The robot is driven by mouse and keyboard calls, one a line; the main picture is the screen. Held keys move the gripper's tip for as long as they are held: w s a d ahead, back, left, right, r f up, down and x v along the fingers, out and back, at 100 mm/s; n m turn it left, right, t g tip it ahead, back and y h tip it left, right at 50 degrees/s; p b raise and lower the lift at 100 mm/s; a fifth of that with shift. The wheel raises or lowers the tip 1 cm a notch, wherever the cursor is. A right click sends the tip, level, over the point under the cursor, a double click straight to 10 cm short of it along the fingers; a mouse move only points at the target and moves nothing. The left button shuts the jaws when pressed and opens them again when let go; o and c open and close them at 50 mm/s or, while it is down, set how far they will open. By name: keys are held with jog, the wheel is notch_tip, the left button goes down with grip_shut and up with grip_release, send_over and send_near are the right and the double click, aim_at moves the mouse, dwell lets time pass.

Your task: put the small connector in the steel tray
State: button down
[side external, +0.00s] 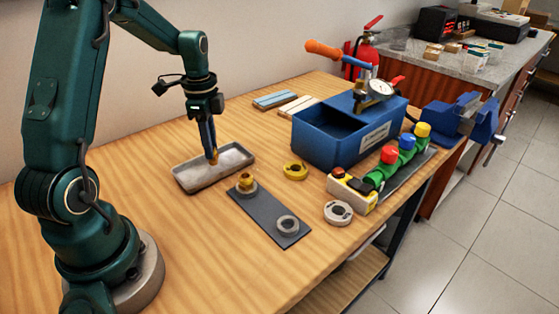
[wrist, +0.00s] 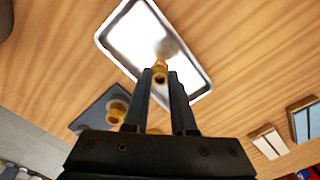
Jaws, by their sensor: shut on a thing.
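My gripper (side external: 212,153) points down over the steel tray (side external: 237,157), shut on a small brass-coloured connector (side external: 214,160). In the wrist view, the connector (wrist: 160,74) shows between the fingertips (wrist: 160,83), with the tray (wrist: 135,35) behind it. The connector is over the tray's inside area. I cannot tell whether it touches the tray floor. The fingers hide part of the connector. The tray is shallow, rectangular and otherwise looks empty.
A dark plate (side external: 265,218) in front of the tray bears a brass fitting (side external: 246,182) and a grey ring (side external: 288,225). A yellow ring (side external: 295,171), a blue bin (side external: 318,143), a valve row (side external: 385,170) and a pale round part (side external: 338,212) stand to the right. The front left tabletop is clear.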

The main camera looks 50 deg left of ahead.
jog(key=shift+f, duration=0.65)
jog(key=shift+f, duration=0.15)
jog(key=c, duration=0.7)
grip_release()
jog(key=shift+c, duration=0.2)
